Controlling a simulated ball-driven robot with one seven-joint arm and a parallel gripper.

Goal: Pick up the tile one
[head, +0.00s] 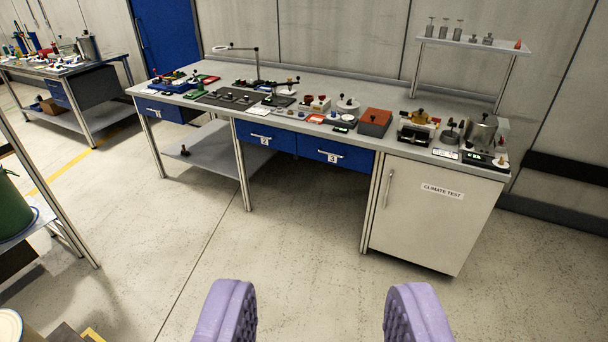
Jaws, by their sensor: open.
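My gripper (318,288) shows as two purple padded fingers at the bottom of the head view. They are wide apart with only bare floor behind the gap, and nothing is between them. I cannot pick out the tile one for certain. A small white plate marked with a number, apparently 1, (157,113) is on the left blue drawer of the workbench. Several small flat pieces lie on the bench top (335,84), too small to read from here. My gripper is well apart from the bench, on the near side of it.
The long grey workbench has blue drawers 2 (265,137) and 3 (333,155), and a white climate test cabinet (428,215). A raised shelf (475,43) stands at its right. Another bench (85,110) is far left; a green drum (14,207) is near left. The middle floor is clear.

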